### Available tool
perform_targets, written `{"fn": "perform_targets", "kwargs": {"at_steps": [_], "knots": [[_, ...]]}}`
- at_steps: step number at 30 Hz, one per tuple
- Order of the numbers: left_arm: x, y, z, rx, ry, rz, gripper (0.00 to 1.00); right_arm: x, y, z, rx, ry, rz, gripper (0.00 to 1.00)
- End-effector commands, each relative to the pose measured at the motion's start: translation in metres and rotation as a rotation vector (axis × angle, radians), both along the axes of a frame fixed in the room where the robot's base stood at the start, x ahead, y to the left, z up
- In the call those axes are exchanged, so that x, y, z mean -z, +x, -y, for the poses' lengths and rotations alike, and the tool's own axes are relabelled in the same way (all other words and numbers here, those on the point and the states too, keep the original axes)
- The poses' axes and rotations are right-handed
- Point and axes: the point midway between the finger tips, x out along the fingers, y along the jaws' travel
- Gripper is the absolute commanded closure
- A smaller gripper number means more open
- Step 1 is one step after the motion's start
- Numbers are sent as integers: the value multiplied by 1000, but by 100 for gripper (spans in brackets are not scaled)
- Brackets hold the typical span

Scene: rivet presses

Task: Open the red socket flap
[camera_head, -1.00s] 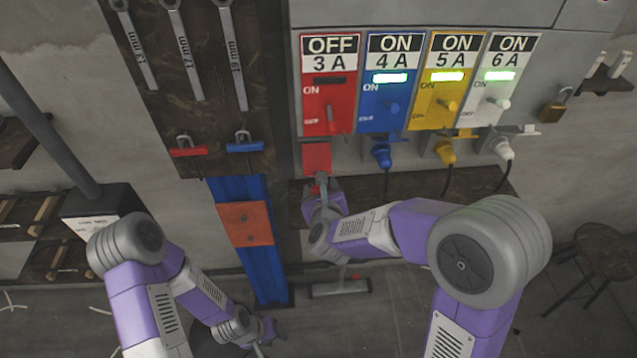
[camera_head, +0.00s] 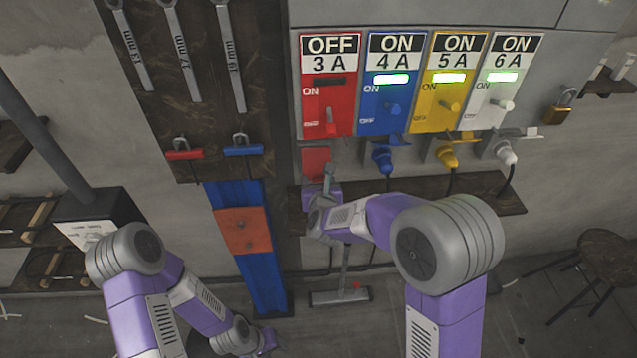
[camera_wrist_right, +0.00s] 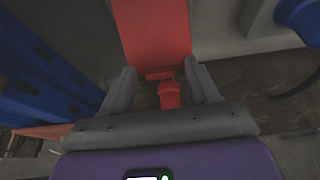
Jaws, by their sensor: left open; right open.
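The red socket flap (camera_head: 315,160) is a flat red plate below the red 3 A panel (camera_head: 328,95). It hangs down and looks shut over its socket. In the right wrist view, the flap (camera_wrist_right: 155,30) is ahead of my right gripper. My right gripper (camera_wrist_right: 160,75) is open, its fingers either side of a small ribbed red piece (camera_wrist_right: 170,95) at the flap's lower edge; contact cannot be told. My right gripper (camera_head: 328,172) also shows just below the flap in the head view. My left gripper (camera_head: 268,342) is low at the bottom, away from the flap.
Blue (camera_head: 383,158), yellow (camera_head: 447,155) and white (camera_head: 506,152) plugs with cables sit right of the flap. A dark shelf (camera_head: 480,195) runs below them. A blue rail with an orange block (camera_head: 243,230) stands left of my right gripper.

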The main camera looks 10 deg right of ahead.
Motion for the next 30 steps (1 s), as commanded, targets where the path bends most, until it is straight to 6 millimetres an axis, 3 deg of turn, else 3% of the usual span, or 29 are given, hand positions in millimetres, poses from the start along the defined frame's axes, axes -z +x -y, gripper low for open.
{"fn": "perform_targets", "kwargs": {"at_steps": [5, 16, 24, 30], "knots": [[0, 0, 0, 0, 0, 0, 57, 0, 0, 0, 0, 0, 0, 44], [0, 0, 0, 0, 0, 0, 57, 0, 0, 0, 0, 0, 0, 100], [-2, 0, 0, 0, 0, 0, 57, -1, -1, 0, -1, 0, -5, 100], [-15, 0, 0, 0, 0, 0, 57, -9, -3, 0, -1, 1, -56, 100]]}}
